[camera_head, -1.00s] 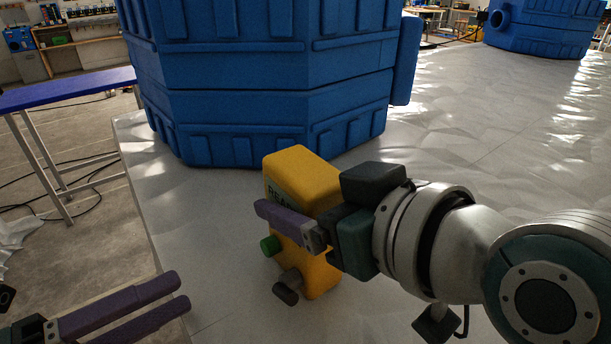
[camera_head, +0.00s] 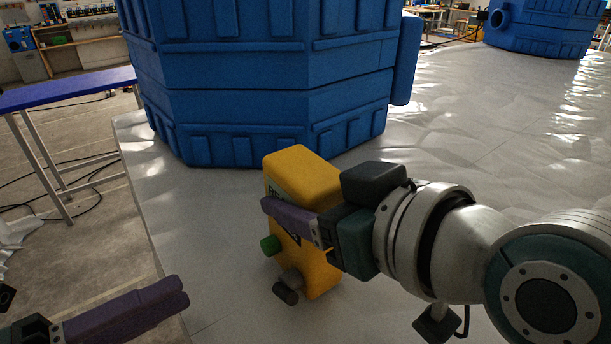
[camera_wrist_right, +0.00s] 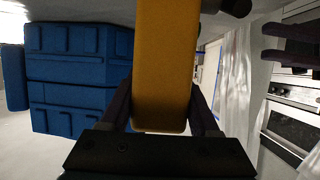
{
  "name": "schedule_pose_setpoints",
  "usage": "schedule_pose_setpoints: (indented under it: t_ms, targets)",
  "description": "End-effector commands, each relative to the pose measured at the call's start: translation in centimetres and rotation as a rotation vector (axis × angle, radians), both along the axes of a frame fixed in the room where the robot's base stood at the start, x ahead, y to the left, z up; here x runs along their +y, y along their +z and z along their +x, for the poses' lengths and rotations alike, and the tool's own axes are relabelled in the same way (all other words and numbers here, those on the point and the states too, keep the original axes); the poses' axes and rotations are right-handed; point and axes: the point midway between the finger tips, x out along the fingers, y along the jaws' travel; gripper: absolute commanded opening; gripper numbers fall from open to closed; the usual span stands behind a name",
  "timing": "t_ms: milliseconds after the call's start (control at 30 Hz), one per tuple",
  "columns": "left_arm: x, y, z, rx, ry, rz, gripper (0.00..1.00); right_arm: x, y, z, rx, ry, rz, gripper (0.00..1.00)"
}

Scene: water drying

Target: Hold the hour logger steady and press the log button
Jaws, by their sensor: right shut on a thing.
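The hour logger (camera_head: 318,268) is a yellow upright box on the grey table, with a dark label partly hidden by my gripper. A green round button (camera_head: 270,245) sticks out of its left-hand face. A dark grey knob (camera_head: 287,288) sticks out lower down. My right gripper (camera_head: 290,220) is shut around the logger, one purple finger across its labelled side. The right wrist view shows the yellow body (camera_wrist_right: 165,65) between both fingers. My left gripper (camera_head: 180,291) is empty at lower left, apart from the logger. Its fingers overlap in the head view but show a gap in the wrist view (camera_wrist_right: 288,44).
A large blue tank (camera_head: 270,90) stands on the table (camera_head: 215,240) just behind the logger. Another blue tank (camera_head: 545,25) is far right. A blue-topped bench (camera_head: 70,88) stands beyond the table's left edge. Table surface left of the logger is clear.

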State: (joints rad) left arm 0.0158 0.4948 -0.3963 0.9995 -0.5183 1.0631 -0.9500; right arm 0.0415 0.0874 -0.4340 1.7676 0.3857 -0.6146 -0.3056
Motion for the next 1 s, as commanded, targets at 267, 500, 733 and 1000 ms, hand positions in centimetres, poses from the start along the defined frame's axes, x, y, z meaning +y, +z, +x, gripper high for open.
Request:
schedule_pose_setpoints:
  t_ms: [267, 500, 733, 1000]
  targets:
    - [0.0, 0.0, 0.0, 0.0, 0.0, 0.0, 0.0, -0.02, -0.02, 0.01, 0.001, 0.0, -0.001, 0.0]
    - [0.0, 0.0, 0.0, 0.0, 0.0, 0.0, 0.0, -0.02, -0.02, 0.01, 0.001, 0.0, -0.001, 0.0]
    - [0.0, 0.0, 0.0, 0.0, 0.0, 0.0, 0.0, -0.02, -0.02, 0.01, 0.001, 0.0, -0.001, 0.0]
    - [0.0, 0.0, 0.0, 0.0, 0.0, 0.0, 0.0, -0.02, -0.02, 0.01, 0.001, 0.0, -0.001, 0.0]
